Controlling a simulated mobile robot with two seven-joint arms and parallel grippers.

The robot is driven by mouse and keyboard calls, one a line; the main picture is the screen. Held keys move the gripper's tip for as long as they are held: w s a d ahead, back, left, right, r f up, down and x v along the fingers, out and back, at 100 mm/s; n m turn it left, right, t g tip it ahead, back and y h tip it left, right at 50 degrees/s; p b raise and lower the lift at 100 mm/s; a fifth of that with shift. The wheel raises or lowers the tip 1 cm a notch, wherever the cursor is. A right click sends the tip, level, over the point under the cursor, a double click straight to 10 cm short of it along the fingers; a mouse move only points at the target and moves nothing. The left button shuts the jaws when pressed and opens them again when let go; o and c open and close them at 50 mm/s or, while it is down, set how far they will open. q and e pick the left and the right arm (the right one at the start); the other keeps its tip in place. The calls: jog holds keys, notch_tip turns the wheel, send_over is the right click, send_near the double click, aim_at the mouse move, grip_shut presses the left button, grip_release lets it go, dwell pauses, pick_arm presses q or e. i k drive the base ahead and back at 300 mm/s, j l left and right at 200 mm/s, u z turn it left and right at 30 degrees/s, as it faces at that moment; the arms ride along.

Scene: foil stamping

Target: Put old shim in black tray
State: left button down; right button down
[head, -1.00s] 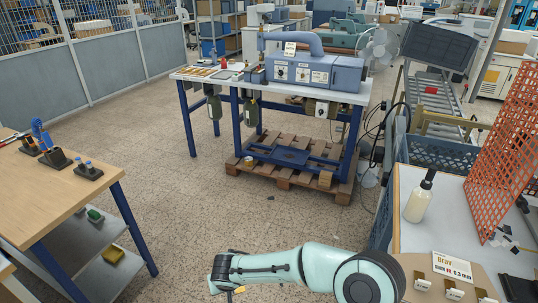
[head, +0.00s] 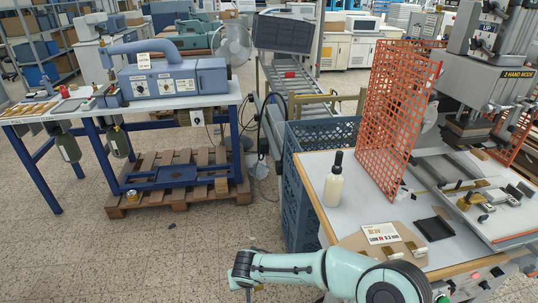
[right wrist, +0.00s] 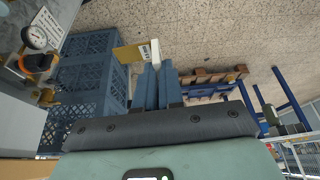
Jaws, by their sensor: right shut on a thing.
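My right gripper (right wrist: 156,66) is shut on a thin gold-coloured plate with a white, marked block, likely the old shim (right wrist: 130,53). The plate juts out beyond the blue fingertips to the left, with floor below it. In the head view my right arm reaches left along the bottom edge, and its gripper is mostly hidden or cut off there. A flat black square, likely the black tray (head: 435,229), lies on the right-hand table, well to the right of the gripper. My left gripper is out of view.
A stamping press stands at the far right. Blue crates (head: 302,200) stand beside the table.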

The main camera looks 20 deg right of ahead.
aim_at(435, 228)
jog(key=i+j+z, duration=0.2)
jog(key=z, duration=0.15)
jog(key=i+j+z, duration=0.5)
jog(key=j+z, duration=0.25)
jog(key=l, duration=0.1)
